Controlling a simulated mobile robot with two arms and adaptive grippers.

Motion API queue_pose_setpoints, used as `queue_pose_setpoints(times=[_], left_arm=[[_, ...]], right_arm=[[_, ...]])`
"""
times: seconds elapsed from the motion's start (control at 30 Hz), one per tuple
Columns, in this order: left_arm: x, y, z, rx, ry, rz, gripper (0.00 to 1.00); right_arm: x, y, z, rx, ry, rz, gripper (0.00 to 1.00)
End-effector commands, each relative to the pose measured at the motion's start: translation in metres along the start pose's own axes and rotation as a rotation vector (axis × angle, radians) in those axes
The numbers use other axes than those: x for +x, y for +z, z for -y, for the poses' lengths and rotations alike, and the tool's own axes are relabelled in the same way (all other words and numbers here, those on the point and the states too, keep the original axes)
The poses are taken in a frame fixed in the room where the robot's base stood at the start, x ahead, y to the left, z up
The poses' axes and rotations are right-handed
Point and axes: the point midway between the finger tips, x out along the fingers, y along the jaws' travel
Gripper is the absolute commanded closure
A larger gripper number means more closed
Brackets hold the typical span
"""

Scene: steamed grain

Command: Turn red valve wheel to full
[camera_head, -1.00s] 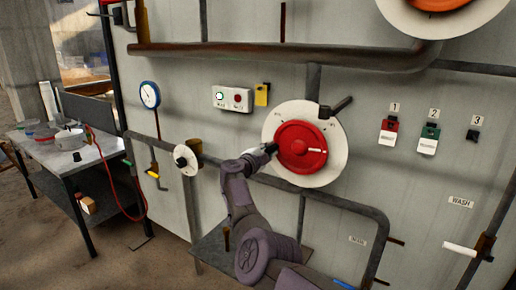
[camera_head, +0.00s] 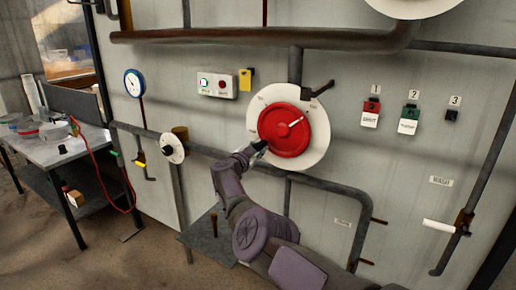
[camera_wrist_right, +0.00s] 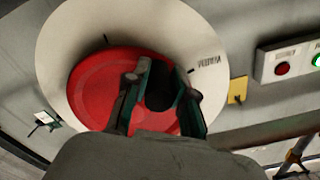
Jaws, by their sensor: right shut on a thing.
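The red valve wheel (camera_head: 284,130) is mounted on a round white plate (camera_head: 319,152) on the grey wall panel. A short white mark (camera_head: 297,122) on the wheel points to the upper right. Small labels on the plate are too small to read in the head view. My right gripper (camera_head: 260,146) is at the wheel's lower-left edge. My left gripper is out of view.
A pipe (camera_head: 260,38) crosses above. Numbered switches (camera_head: 409,118) are to the right. A cluttered table (camera_head: 75,157) stands far left.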

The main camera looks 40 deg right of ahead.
Motion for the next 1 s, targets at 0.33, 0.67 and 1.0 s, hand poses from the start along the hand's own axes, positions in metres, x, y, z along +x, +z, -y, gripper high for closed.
queue_pose_setpoints(times=[0.33,0.67,1.0], left_arm=[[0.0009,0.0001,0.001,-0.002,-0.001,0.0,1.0],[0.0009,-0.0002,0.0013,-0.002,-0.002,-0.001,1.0],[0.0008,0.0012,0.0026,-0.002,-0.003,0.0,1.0]], right_arm=[[0.0021,0.0001,-0.0057,0.006,0.011,-0.004,1.0],[0.0021,0.0,-0.0053,0.006,0.01,-0.004,0.54],[0.0,0.0011,-0.0027,0.004,0.004,-0.001,0.5]])
